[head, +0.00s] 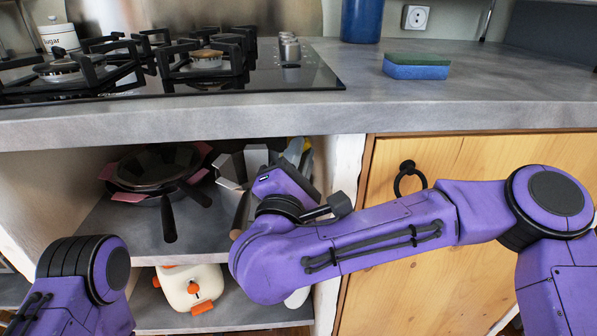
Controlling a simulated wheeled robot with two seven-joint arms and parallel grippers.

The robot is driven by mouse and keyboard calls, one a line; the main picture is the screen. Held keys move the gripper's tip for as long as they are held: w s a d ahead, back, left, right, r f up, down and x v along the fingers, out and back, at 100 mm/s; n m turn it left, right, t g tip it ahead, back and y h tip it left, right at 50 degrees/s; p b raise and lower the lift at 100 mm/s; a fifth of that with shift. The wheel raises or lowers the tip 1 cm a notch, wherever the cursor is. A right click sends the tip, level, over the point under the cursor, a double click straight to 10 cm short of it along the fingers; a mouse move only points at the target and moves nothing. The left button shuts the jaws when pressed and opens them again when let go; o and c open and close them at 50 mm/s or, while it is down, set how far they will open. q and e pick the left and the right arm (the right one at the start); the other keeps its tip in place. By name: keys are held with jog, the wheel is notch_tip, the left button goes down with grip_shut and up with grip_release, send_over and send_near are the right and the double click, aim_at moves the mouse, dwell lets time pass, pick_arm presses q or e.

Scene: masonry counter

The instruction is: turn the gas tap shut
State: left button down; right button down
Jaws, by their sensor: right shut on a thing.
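A small yellow part (306,143), which looks like the gas tap's handle, shows at the back of the open shelf space under the counter, just left of the white post. My right gripper (295,156) reaches into this space from the right and is shut at the yellow part. My own purple wrist hides most of the jaws and the tap, so the grip and the handle's angle do not show clearly. My left arm shows only at the bottom left; its gripper is out of view.
The counter edge (180,122) runs above my right arm, with a gas hob (300,78) on it. Dark pans (150,170) stand on the shelf left of my wrist. A white and orange appliance (185,288) is below. A closed wooden door (470,155) is at right.

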jog(key=shift+d+f+m+g+h+b, duration=0.1)
jog(key=shift+m+g+b, duration=0.45)
jog(key=shift+m+b, duration=0.65)
jog(key=shift+a+f+m+g+h+b, duration=0.1)
jog(key=shift+m+g+b, duration=0.55)
jog(key=shift+m, duration=0.8)
jog(key=shift+d+f+m+g+h+b, duration=0.1)
jog(key=shift+m+g+b, duration=0.3)
jog(key=shift+m+b, duration=0.85)
jog(key=c, duration=1.1)
grip_release()
jog(key=shift+r, duration=0.1)
jog(key=v, duration=1)
jog(key=shift+s, duration=0.3)
